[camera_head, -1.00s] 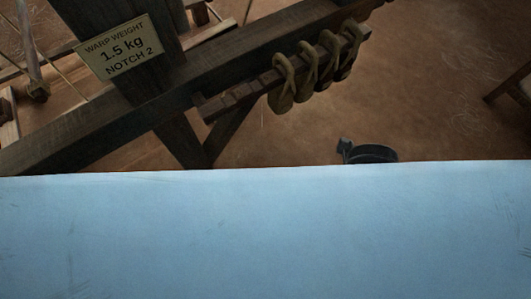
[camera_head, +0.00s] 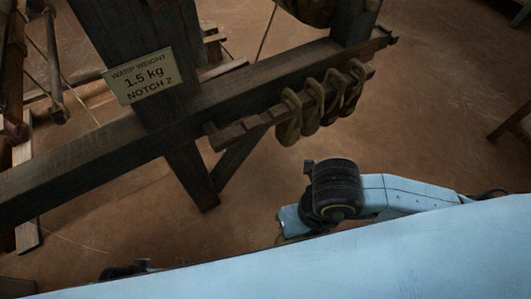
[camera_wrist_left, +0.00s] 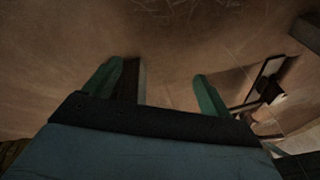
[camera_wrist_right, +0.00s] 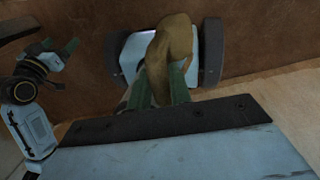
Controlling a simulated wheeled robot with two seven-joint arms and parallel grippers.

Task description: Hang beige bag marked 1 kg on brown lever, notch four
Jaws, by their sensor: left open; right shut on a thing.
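The brown lever (camera_head: 240,132) is a notched wooden bar, in the middle of the head view. Its near-end notches are bare. Several tan looped cords or bags (camera_head: 313,105) hang over its farther part. My right gripper (camera_wrist_right: 160,80) is shut on a beige-brown bag (camera_wrist_right: 172,48) in the right wrist view. No weight mark shows on the bag. The head view shows part of my right arm but neither gripper. My left gripper (camera_wrist_left: 155,85) is open and empty over the floor in the left wrist view.
A plate (camera_head: 139,76) on the dark post reads "WARP WEIGHT 1.5 kg NOTCH 2". A thick loom beam (camera_head: 80,150) runs behind the lever, with a diagonal brace below. The brown floor (camera_head: 430,130) to the right is mostly clear. A wooden stand (camera_head: 512,125) is at the right edge.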

